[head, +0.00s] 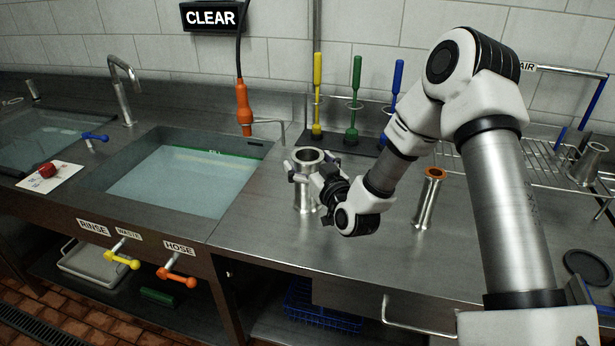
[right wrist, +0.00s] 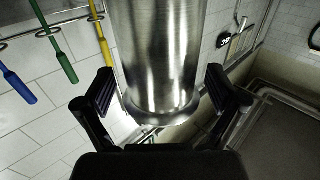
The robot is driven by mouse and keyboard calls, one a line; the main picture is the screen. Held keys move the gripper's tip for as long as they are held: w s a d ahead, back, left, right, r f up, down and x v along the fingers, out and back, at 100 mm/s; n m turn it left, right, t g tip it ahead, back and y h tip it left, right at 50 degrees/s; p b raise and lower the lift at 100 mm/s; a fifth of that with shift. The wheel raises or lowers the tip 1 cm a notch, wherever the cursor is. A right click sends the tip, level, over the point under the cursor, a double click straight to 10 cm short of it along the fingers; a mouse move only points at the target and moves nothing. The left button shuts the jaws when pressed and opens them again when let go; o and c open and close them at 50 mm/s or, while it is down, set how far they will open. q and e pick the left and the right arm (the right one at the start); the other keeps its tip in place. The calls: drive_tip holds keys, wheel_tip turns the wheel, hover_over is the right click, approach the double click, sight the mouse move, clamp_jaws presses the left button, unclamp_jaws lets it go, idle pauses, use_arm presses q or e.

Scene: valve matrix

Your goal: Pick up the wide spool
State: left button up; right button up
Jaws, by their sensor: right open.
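The wide spool (head: 306,196) is a shiny steel cylinder with a flanged rim, standing upright on the steel counter right of the large sink. My right gripper (head: 322,182) is at its right side in the head view and hides part of its body. In the right wrist view the spool (right wrist: 160,50) stands between the two dark fingers of the right gripper (right wrist: 158,90). The fingers are open, one on each side, with a gap showing at the right finger. Whether the left finger touches the spool is unclear. My left gripper is out of view.
A narrower spool with an orange top (head: 428,202) stands to the right on the counter. Another steel piece (head: 588,165) sits by the wire rack (head: 545,165). Yellow, green (head: 354,95) and blue brushes stand behind. An orange hose nozzle (head: 243,108) hangs above the sink (head: 180,180).

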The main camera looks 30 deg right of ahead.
drive_tip(key=shift+w+f, duration=0.1)
drive_tip(key=shift+w, duration=0.2)
drive_tip(key=shift+s, duration=0.15)
drive_tip(key=shift+c, duration=0.7)
drive_tip(key=c, duration=1.6)
drive_tip(key=shift+r, duration=0.25)
